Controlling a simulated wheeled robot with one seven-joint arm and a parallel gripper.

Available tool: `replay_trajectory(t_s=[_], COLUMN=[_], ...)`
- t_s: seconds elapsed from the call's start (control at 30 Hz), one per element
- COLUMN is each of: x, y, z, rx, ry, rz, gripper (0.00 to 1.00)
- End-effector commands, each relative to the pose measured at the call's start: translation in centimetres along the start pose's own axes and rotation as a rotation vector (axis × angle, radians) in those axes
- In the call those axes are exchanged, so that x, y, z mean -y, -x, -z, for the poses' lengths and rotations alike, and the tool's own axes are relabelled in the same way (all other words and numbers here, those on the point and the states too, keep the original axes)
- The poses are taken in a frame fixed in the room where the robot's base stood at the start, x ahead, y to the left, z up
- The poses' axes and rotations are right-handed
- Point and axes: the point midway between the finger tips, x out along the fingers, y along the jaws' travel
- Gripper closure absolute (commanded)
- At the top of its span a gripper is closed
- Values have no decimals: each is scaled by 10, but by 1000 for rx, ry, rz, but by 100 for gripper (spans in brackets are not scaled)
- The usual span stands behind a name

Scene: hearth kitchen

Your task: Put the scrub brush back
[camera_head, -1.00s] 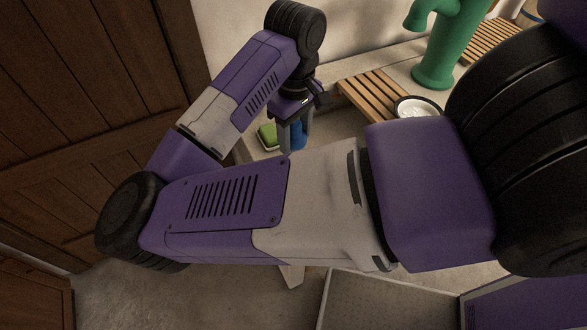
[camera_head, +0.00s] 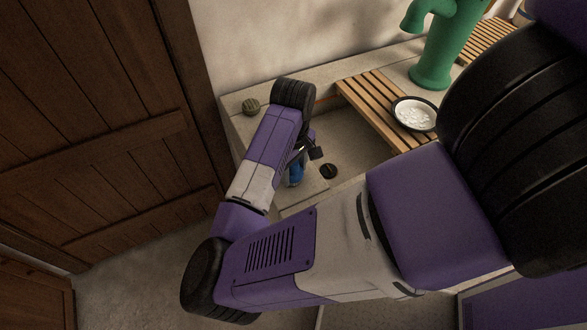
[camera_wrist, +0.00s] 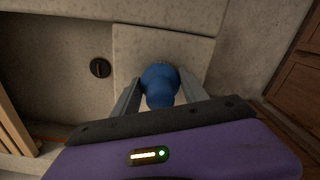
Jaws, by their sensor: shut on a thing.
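The scrub brush (camera_head: 296,172) shows as a blue, rounded, knob-like shape in the head view, partly covered by my arm. In the wrist view the blue brush (camera_wrist: 160,84) sits between the two grey fingers of my gripper (camera_wrist: 158,92). The fingers are shut on its sides. My gripper points down over a pale flat slab (camera_wrist: 187,48) at the end of the stone sink. The underside of the brush is hidden, so I cannot tell whether it touches the slab.
A dark round drain (camera_head: 328,171) lies in the basin beside the slab. A slatted wooden rack (camera_head: 372,100) spans the sink, with a black-rimmed white bowl (camera_head: 414,114) on it. A green pump (camera_head: 440,50) stands behind.

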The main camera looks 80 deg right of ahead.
Motion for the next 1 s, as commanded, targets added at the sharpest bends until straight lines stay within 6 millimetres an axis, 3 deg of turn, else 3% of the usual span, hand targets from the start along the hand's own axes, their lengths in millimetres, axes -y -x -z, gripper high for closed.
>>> replay_trajectory(t_s=[0.27, 0.3, 0.4, 0.77, 0.87, 1.0], x=[0, 0, 0, 0, 0, 0], y=[-4, -3, -2, 0, 5, 25], z=[0, 0, 0, 0, 1, 2], rx=[-1, -1, 0, 0, -2, -6], ry=[-2, -1, -1, 0, -1, -5], rz=[1, 0, 0, -1, 0, 2], gripper=[93, 45, 27, 27, 27, 27])
